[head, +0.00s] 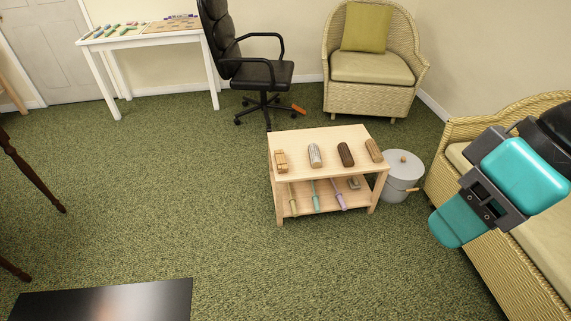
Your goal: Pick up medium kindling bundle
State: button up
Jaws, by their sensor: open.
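A light wooden two-tier table (326,140) stands on the carpet right of centre. On its top, from left to right, are a short orange-brown bundle (281,161), a pale grey log-like piece (315,155), a dark brown log-like piece (345,154) and a mid-brown piece (373,150). The leftmost looks most like tied kindling, but I cannot tell which is the medium bundle. My gripper (458,221), with a teal finger, is at the right, apart from the table and in front of the wicker sofa. It is open; nothing shows in it.
The table's lower shelf (305,206) holds several long-handled tools. A grey lidded bucket (401,176) stands against the table's right side. A wicker sofa (478,262) is at the right, a wicker armchair (371,67) and office chair (262,73) behind. The carpet left of the table is clear.

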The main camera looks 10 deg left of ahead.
aim_at(280, 157)
jog(key=z, duration=0.05)
jog(key=k, duration=0.45)
jog(key=u, duration=0.95)
jog(key=i, duration=1.15)
jog(key=u, duration=0.35)
jog(key=i, duration=1.05)
jog(key=z, duration=1.1)
jog(key=i, duration=0.9)
jog(key=z, duration=0.75)
